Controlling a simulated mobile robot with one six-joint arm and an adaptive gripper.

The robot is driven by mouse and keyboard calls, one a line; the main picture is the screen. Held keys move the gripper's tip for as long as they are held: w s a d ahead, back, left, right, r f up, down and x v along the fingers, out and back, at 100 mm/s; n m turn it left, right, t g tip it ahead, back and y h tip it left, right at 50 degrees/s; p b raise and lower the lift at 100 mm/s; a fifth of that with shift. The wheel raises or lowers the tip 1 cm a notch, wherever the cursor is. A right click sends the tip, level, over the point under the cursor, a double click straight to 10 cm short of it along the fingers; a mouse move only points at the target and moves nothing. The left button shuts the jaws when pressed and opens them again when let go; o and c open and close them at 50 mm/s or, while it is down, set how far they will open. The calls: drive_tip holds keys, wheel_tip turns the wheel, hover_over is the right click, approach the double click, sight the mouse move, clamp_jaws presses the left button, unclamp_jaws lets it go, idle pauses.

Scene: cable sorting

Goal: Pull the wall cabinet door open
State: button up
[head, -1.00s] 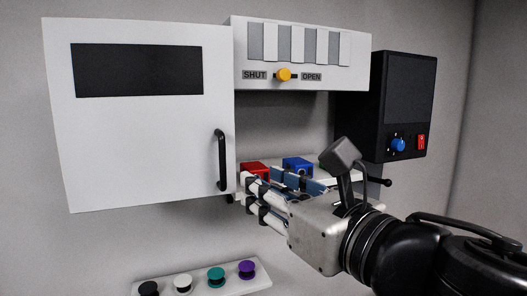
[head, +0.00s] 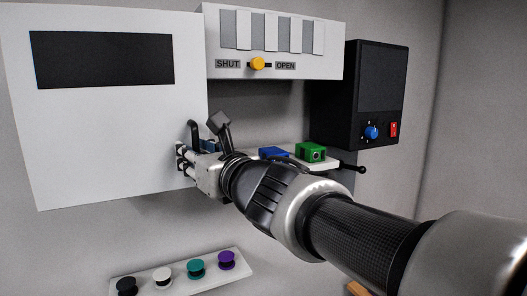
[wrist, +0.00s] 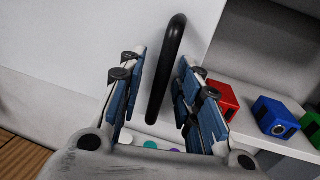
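The wall cabinet door (head: 90,140) is a large white panel with a dark window, at the left of the head view. I cannot tell whether it stands slightly ajar. Its black bar handle shows upright near the right edge; its top (head: 192,130) is visible and the rest is hidden behind my gripper (head: 185,160). In the wrist view the handle (wrist: 168,65) stands between the two blue-padded fingers of my gripper (wrist: 163,88). The fingers are open, with gaps on both sides of the handle.
A shelf right of the door carries a red block (wrist: 221,98), a blue block (head: 273,153) and a green block (head: 310,152). A box with a yellow slider (head: 257,64) is above. A black unit (head: 370,90) hangs right. Several coloured knobs (head: 196,267) sit on a strip below.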

clamp_jaws()
idle(0.4)
idle(0.4)
